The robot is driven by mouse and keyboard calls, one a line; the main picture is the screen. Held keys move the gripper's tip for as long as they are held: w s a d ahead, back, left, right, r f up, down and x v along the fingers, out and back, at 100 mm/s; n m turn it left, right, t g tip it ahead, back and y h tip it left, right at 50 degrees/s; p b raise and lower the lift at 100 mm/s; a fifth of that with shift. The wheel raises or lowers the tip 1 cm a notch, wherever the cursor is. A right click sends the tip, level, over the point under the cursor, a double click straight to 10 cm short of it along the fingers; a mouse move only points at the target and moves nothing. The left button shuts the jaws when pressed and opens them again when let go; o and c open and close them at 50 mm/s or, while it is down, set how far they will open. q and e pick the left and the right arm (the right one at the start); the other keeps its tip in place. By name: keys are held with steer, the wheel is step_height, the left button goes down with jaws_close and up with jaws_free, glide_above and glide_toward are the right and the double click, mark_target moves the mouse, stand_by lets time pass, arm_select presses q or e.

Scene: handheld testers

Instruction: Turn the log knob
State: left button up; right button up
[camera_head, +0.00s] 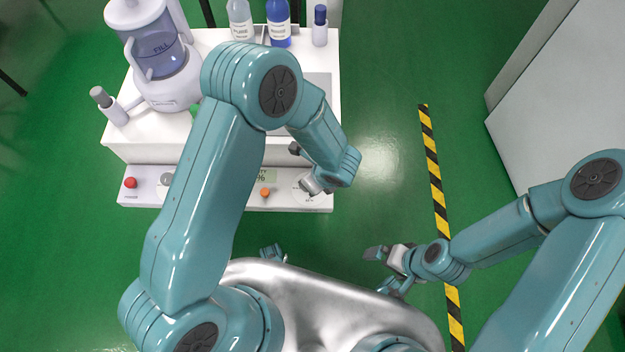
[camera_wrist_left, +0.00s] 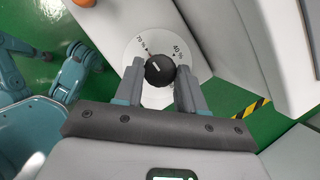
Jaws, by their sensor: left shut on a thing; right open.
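The log knob (camera_wrist_left: 158,70) is black and round with a white pointer line, on a white dial plate (camera_wrist_left: 134,50) with percent marks, in the left wrist view. My left gripper (camera_wrist_left: 160,82) has a finger on each side of the knob and is shut on it. In the head view my left gripper (camera_head: 318,186) is at the right end of the tester's front panel (camera_head: 228,200), and it hides the knob there. My right gripper (camera_head: 382,270) is open and empty over the green floor, right of and nearer than the panel.
A vaporizer-like jug (camera_head: 160,50) and bottles (camera_head: 279,22) stand behind. A white cabinet (camera_head: 570,100) stands right; floor between is clear.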

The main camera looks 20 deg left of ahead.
stand_by(0.3)
arm_select(q)
steer(key=o, duration=1)
steer(key=shift+o, duration=0.2)
steer(key=shift+r, duration=0.1)
steer(key=p+v, duration=0.5)
steer(key=v, duration=1.1)
steer(key=shift+s, duration=0.2)
